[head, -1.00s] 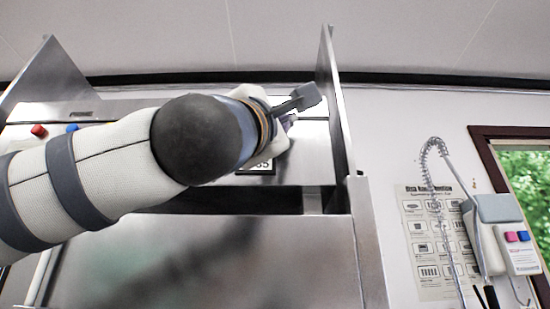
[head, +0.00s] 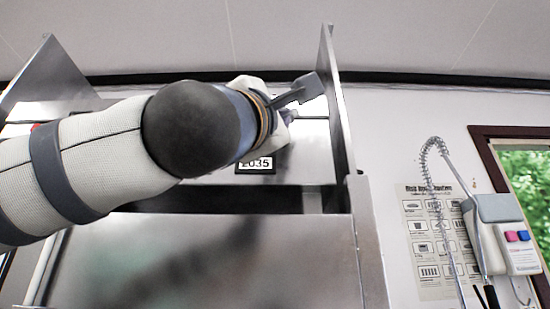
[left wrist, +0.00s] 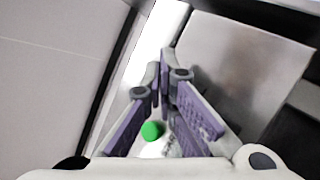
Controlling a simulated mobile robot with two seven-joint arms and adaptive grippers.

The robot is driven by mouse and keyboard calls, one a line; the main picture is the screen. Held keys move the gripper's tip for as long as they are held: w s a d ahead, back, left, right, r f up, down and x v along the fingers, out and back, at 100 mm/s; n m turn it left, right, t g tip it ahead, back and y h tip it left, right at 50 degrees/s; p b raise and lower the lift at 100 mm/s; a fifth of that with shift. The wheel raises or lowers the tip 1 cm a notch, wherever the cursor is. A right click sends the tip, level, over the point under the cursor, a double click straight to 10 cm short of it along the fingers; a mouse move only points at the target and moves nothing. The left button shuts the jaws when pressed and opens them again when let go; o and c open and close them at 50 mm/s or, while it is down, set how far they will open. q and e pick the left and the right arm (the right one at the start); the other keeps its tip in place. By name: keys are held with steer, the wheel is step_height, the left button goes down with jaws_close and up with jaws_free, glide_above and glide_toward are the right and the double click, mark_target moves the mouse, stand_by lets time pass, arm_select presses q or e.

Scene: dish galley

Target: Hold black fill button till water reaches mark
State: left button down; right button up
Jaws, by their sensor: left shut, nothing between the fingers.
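A round green button (left wrist: 152,131) shows between the finger linkages, near the gripper's base. I see no black fill button, water or level mark; my arm covers much of the panel. My right gripper is not in view.
A label reading 2035 (head: 256,165) sits below my wrist. An upright steel side plate (head: 337,105) stands close to the right of my gripper. A poster (head: 432,240), a coiled hose (head: 428,165) and a wall box with pink and blue buttons (head: 518,246) are farther right.

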arm_select(q)
steer(key=shift+s, duration=0.25)
steer(key=shift+s, duration=2.5)
